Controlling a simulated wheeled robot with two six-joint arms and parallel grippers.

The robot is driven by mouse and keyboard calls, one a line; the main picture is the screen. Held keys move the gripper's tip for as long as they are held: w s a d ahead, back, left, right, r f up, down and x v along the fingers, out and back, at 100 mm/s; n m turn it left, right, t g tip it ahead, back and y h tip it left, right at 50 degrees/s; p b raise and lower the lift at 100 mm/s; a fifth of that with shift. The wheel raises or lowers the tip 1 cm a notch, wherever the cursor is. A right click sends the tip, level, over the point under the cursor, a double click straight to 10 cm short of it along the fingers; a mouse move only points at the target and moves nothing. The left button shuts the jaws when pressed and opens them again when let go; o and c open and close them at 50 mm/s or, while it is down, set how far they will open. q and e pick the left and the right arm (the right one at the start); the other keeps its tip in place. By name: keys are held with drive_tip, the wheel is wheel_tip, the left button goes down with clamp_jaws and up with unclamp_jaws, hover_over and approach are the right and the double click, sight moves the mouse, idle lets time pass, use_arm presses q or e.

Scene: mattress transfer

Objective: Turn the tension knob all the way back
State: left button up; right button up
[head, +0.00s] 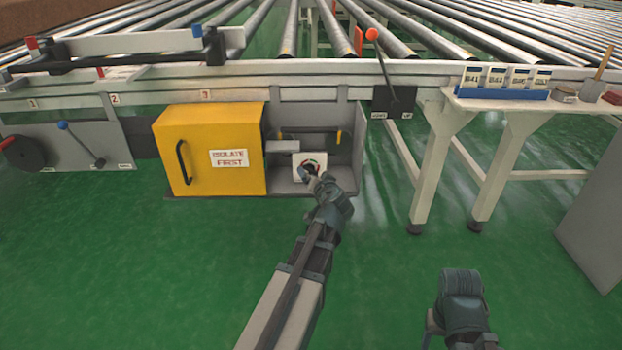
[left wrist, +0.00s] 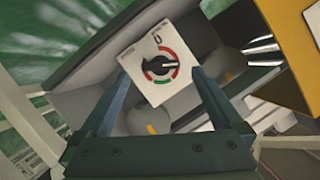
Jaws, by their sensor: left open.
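The tension knob (left wrist: 158,67) is a black pointer knob on a white plate (left wrist: 165,38) with a red and green ring around it. In the head view the plate (head: 317,160) shows inside the grey open bay, right of the yellow guard, and my gripper hides part of it. My left gripper (head: 311,172) is at the plate. In the left wrist view its two fingers (left wrist: 159,75) are open, one on each side of the plate's lower part. I cannot tell whether they touch anything. My right arm is at the lower right; its gripper fingers do not show clearly.
The yellow guard (head: 209,150), marked "ISOLATE FIRST", stands left of the bay. A lever with an orange ball (head: 372,34) is at the upper right. A white side table (head: 480,105) holds a blue card rack (head: 501,93). Green floor is clear in front.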

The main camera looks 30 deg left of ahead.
sight(310, 172)
use_arm(q)
drive_tip(key=shift+b+x, duration=0.5)
drive_tip(key=shift+x, duration=1.75)
drive_tip(key=c, duration=1.4)
drive_tip(key=shift+s, duration=0.1)
